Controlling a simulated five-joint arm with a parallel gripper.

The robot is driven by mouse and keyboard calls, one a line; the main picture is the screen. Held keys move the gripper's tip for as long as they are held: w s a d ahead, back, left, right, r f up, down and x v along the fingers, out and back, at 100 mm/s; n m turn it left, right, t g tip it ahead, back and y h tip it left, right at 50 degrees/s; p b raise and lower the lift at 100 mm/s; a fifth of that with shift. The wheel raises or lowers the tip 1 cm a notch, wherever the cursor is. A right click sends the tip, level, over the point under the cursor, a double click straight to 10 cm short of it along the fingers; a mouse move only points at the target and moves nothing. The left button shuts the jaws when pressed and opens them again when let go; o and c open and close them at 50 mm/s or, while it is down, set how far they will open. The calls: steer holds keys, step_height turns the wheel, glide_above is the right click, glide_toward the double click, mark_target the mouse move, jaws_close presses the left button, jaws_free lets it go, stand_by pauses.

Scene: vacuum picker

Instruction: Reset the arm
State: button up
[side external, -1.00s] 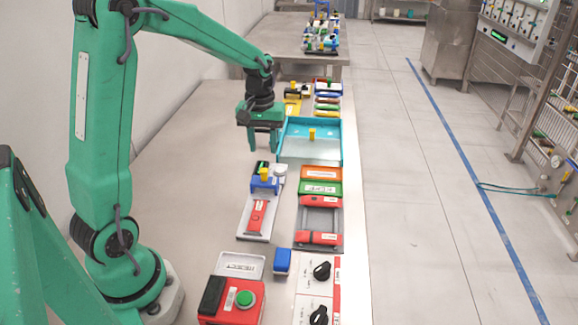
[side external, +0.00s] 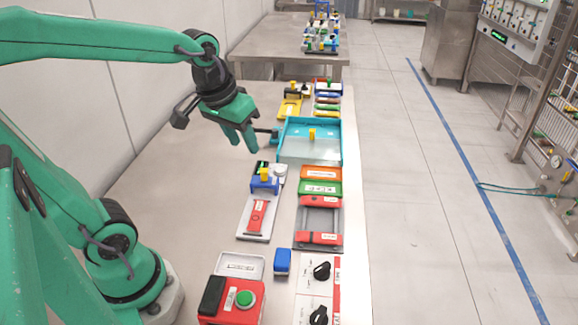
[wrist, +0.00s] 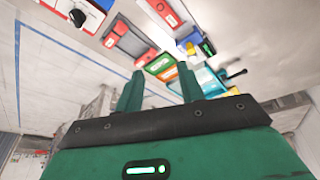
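My gripper (side external: 243,147) is green and tilted in the side view. It is over the left part of the steel table, just left of the blue tray (side external: 341,150) and its dark side handle (side external: 263,136). Its two fingers stand apart with nothing between them. In the wrist view my gripper (wrist: 160,73) also shows its fingers spread and empty. My upper arm links are folded back toward the left, over the table.
A red box with a green button (side external: 245,298) and black knobs (side external: 321,271) are in front. The left table surface is clear.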

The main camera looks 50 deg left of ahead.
steer(key=s+d+m+t, duration=0.1)
steer(key=s+d+m, duration=0.2)
steer(key=s, duration=0.3)
steer(key=shift+s+r+t, duration=0.2)
steer(key=shift+r+t, duration=0.05)
steer(key=shift+t, duration=0.15)
